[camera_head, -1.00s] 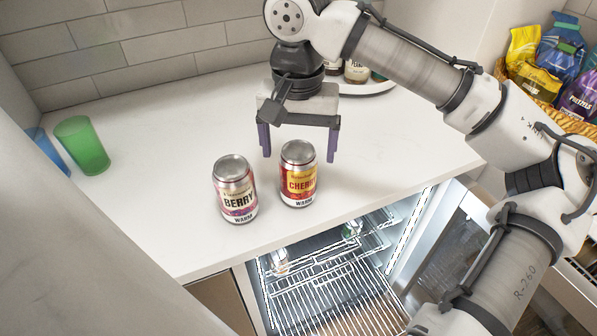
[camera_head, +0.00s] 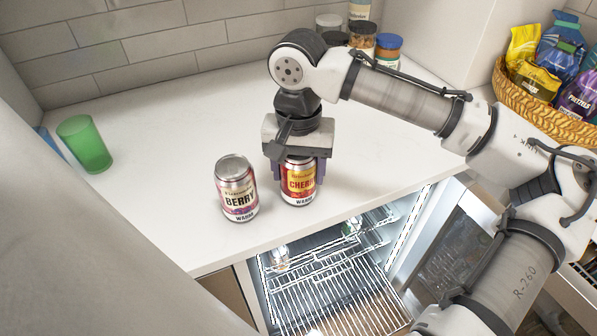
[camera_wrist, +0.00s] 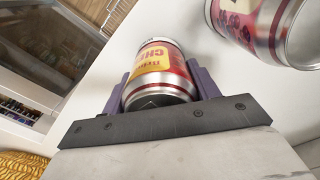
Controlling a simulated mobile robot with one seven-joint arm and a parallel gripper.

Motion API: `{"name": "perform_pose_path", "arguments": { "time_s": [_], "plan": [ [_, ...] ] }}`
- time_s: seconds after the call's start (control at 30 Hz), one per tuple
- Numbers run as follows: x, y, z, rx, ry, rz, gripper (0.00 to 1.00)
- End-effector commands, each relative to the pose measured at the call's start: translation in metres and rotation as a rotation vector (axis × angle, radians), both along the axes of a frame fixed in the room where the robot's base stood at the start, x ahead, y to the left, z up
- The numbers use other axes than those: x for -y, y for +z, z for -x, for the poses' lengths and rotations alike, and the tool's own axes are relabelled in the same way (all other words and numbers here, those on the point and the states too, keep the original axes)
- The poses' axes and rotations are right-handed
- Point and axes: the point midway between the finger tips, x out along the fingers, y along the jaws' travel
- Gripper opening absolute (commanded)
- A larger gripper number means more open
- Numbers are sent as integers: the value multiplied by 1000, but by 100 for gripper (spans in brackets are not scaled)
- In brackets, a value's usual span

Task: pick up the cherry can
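The cherry can (camera_head: 300,188), red and yellow with a "WARM" band at its base, stands upright on the white counter. My gripper (camera_head: 299,172) is lowered over it from above, with one purple finger on each side. In the wrist view, the fingers of my gripper (camera_wrist: 162,75) lie close against both sides of the cherry can (camera_wrist: 160,62), with no clear gap. The can's top is partly hidden by the gripper in the head view.
A berry can (camera_head: 237,190) stands just left of the cherry can; it also shows in the wrist view (camera_wrist: 265,25). A green cup (camera_head: 84,145) is at the left. Several jars (camera_head: 388,48) stand at the back. An open lit fridge (camera_head: 325,270) is below the counter's front edge.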

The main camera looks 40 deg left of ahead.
Motion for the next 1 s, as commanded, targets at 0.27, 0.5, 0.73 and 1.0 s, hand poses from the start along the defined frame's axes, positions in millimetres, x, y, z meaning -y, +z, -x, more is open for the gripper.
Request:
{"name": "perform_pose_path", "arguments": {
  "time_s": [0.27, 0.5, 0.73, 1.0],
  "plan": [
    [0, 0, 0, 0, 0, 0, 24],
    [0, 1, 0, 1, 0, 0, 24],
    [-1, 16, -1, 3, -2, -3, 24],
    [-1, 76, -1, 3, -1, -4, 24]
  ]
}}
